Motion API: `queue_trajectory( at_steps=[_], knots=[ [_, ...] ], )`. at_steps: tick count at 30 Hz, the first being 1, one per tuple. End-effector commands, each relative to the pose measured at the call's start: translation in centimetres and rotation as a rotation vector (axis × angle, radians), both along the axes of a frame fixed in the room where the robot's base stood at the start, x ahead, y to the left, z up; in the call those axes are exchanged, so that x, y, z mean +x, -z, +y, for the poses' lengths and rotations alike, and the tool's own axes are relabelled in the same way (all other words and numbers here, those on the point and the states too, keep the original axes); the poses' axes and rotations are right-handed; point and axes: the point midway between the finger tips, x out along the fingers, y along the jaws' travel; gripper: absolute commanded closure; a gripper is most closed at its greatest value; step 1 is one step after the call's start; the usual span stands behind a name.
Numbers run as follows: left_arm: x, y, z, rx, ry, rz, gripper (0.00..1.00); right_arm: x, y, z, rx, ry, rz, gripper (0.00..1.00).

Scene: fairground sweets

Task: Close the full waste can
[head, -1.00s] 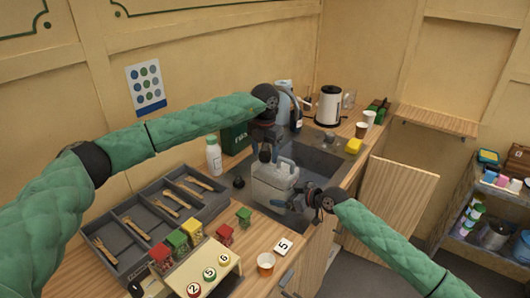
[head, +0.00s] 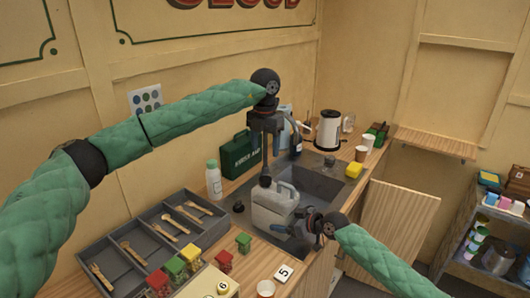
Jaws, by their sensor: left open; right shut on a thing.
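The waste can (head: 268,212), a pale grey jerrycan with a side handle, stands upright at the near edge of the sink. A small dark cap (head: 265,181) shows at its top; I cannot tell whether it is tight. My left gripper (head: 264,148) is open, pointing down above the cap, apart from it. My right gripper (head: 299,228) is shut low at the can's right side, seemingly on the can; its fingertips are partly hidden.
The sink (head: 318,184) lies behind the can. A cutlery tray (head: 140,238), a white bottle (head: 213,180) and a green box (head: 243,155) stand left.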

Motion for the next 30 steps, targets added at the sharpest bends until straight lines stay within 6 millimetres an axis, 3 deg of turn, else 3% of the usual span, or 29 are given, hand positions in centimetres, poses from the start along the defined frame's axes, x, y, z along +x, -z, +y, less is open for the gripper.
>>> queue_trajectory(
  at_steps=[7,8,10,20,30],
  knots=[
    [0.0,0.0,0.0,0.0,0.0,0.0,0.36,0.0,0.0,0.0,0.001,0.0,-0.001,0.82],
    [0.0,0.0,0.0,0.0,0.0,0.0,0.36,0.0,0.0,0.0,0.001,0.0,-0.001,0.16],
    [0.0,0.0,0.0,0.0,0.0,0.0,0.36,0.0,0.0,0.0,0.001,0.0,-0.001,0.03],
    [0.0,0.3,0.0,0.001,0.0,0.001,0.36,-0.2,0.0,-0.3,-0.001,0.001,-0.001,0.0],
    [0.0,2.6,0.0,0.001,0.0,0.001,0.36,-2.4,-1.4,-3.8,-0.001,0.0,-0.002,0.0]
  ],
)
